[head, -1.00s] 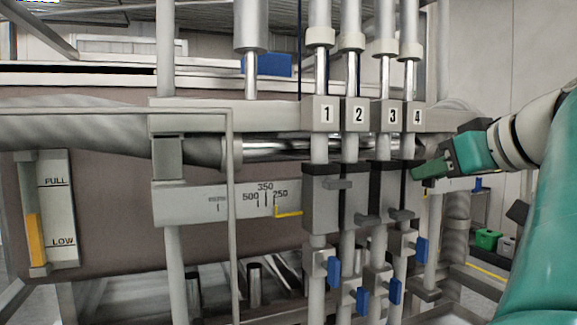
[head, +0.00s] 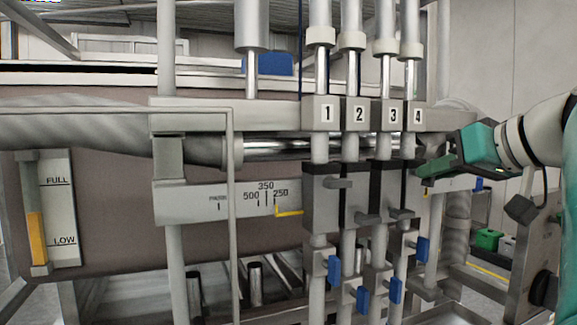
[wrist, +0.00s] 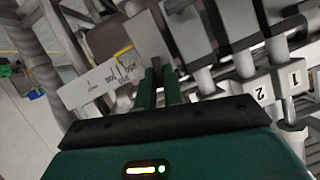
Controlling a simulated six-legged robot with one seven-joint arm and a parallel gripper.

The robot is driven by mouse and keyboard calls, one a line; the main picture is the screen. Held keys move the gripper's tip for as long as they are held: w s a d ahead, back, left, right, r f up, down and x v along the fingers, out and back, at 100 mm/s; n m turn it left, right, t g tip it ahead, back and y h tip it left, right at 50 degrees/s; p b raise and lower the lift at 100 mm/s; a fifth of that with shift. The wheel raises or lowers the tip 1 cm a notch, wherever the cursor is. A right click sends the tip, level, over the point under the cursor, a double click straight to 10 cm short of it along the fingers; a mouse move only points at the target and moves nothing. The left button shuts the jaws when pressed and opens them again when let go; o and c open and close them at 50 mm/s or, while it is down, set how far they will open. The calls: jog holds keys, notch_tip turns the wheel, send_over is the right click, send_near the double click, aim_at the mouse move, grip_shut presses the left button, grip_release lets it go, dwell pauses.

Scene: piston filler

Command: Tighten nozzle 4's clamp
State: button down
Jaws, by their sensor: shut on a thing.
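Nozzle 4 hangs in a row with nozzles 1 to 3, under the number plate marked 4 (head: 418,116). My gripper (head: 424,172) reaches in from the right, beside the upper part of nozzle 4's grey, dark-topped block. Its green fingers are shut on a small part at that block, seemingly nozzle 4's clamp handle. The fingers hide most of that part. In the wrist view my gripper (wrist: 160,85) has its two fingers close together, with a narrow dark piece between their tips. The handle's angle cannot be told.
Grey handles stick out from the neighbouring blocks, one high on nozzle 1's block (head: 338,183). Blue levers (head: 421,250) hang below the blocks. A scale plate (head: 225,204) marked 250 to 500 is at left. Free room lies right of the nozzles, with a green bin (head: 488,240) behind.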

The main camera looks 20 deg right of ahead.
jog(key=shift+d+f+m+t+y, duration=0.2)
jog(key=shift+m+t+y, duration=0.55)
jog(key=shift+m, duration=1.2)
jog(key=shift+d+f+m+t+y, duration=0.2)
jog(key=shift+m+y, duration=1)
jog(key=shift+m, duration=0.8)
jog(key=shift+d+f+m+t+y, duration=0.15)
jog(key=shift+m+t+y, duration=0.6)
jog(key=shift+m, duration=1.2)
jog(key=c, duration=1.6)
grip_release()
jog(key=shift+s, duration=0.1)
jog(key=shift+o, duration=0.4)
jog(key=shift+a, duration=0.1)
